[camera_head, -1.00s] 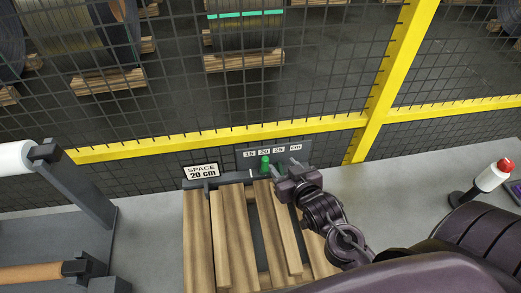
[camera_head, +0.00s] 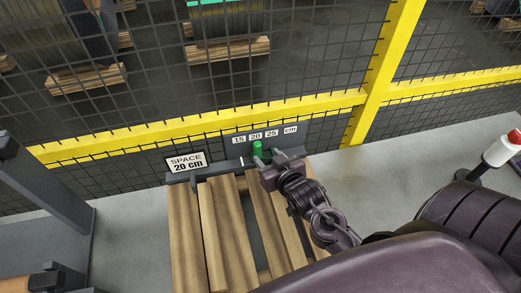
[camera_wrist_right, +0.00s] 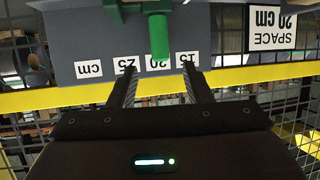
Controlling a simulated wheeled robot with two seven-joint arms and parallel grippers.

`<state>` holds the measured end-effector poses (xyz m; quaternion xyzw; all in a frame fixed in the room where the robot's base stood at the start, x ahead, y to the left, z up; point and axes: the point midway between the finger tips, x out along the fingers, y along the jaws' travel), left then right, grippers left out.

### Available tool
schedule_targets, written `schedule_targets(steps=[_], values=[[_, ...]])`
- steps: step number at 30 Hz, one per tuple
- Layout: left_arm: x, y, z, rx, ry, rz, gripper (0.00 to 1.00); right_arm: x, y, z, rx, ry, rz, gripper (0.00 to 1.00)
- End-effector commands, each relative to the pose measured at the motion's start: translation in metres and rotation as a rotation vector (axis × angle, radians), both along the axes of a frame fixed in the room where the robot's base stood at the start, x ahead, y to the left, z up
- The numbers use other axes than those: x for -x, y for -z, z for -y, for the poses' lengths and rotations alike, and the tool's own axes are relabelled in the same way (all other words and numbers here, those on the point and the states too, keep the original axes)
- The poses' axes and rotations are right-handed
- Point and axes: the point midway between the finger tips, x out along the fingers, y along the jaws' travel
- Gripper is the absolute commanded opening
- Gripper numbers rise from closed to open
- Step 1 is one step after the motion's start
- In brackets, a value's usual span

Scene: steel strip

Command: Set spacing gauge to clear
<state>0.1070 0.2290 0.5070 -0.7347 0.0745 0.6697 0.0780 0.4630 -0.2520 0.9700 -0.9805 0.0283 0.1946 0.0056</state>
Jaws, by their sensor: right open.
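The spacing gauge is a grey plate (camera_head: 275,146) at the far end of the wooden pallet, with labels 15, 20, 25 and cm. Its green knob (camera_head: 257,148) stands upright below the 20 label. In the right wrist view the knob (camera_wrist_right: 158,37) lies across the 20 label, partly covering it. My right gripper (camera_head: 278,163) is just right of and nearer than the knob. In the wrist view its two open fingers (camera_wrist_right: 163,75) point toward the plate, with the knob beyond and between their tips, apparently not gripped. My left gripper is not in view.
A sign (camera_head: 187,163) reading SPACE 20 cm stands left of the gauge. Wooden slats (camera_head: 230,235) lie in front. A yellow-framed mesh fence (camera_head: 320,105) runs behind. A grey frame (camera_head: 50,190) stands left. A red-topped white post (camera_head: 503,150) stands right.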

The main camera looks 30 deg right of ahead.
Motion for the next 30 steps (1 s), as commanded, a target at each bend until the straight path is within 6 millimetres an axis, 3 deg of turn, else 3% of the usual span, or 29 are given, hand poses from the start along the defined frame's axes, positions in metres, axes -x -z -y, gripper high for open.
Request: schedule_targets(steps=[9, 22, 30], values=[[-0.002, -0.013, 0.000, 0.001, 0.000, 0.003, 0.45, -0.044, 0.016, 0.002, 0.001, 0.000, 0.000, 0.45], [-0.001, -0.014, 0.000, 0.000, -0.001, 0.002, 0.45, -0.054, 0.022, 0.003, 0.000, -0.001, 0.000, 0.45], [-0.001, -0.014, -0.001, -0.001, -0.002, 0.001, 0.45, -0.054, 0.022, 0.003, 0.000, 0.000, 0.000, 0.10]])
